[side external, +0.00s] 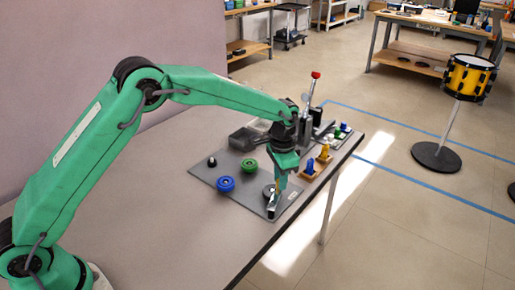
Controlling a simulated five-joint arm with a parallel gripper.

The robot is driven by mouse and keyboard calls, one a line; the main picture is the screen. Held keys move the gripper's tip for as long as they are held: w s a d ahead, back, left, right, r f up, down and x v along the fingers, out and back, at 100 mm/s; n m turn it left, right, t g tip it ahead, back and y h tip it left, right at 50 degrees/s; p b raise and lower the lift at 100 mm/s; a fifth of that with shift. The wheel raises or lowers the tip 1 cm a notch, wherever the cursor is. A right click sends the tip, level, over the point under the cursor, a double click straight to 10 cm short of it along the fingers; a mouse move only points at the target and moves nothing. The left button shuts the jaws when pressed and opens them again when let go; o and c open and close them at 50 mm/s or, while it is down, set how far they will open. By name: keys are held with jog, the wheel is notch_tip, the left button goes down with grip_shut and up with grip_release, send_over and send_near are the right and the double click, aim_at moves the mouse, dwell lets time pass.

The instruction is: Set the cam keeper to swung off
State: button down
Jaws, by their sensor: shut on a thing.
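How far the keeper is turned cannot be told at this size.
A blue round knob (225,184), a green one (249,165) and a small black knob (212,161) stand on the mat. The near table is clear.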

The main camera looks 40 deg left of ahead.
jog(key=d+m, duration=0.2)
jog(key=m, duration=0.1)
jog(key=shift+w, duration=0.2)
jog(key=d+m, duration=0.2)
jog(key=shift+m, duration=0.3)
jog(key=d+m, duration=0.1)
jog(key=m, duration=0.1)
jog(key=shift+s+d+m, duration=0.3)
jog(key=shift+d, duration=0.05)
jog(key=shift+s+d+r+m, duration=0.1)
jog(key=shift+s+d+m, duration=0.25)
jog(key=shift+m, duration=0.3)
jog(key=shift+s+d+m, duration=0.1)
jog(key=shift+d+m, duration=0.35)
jog(key=shift+m, duration=0.2)
jog(key=c, duration=1.3)
grip_release()
jog(key=shift+o, duration=0.2)
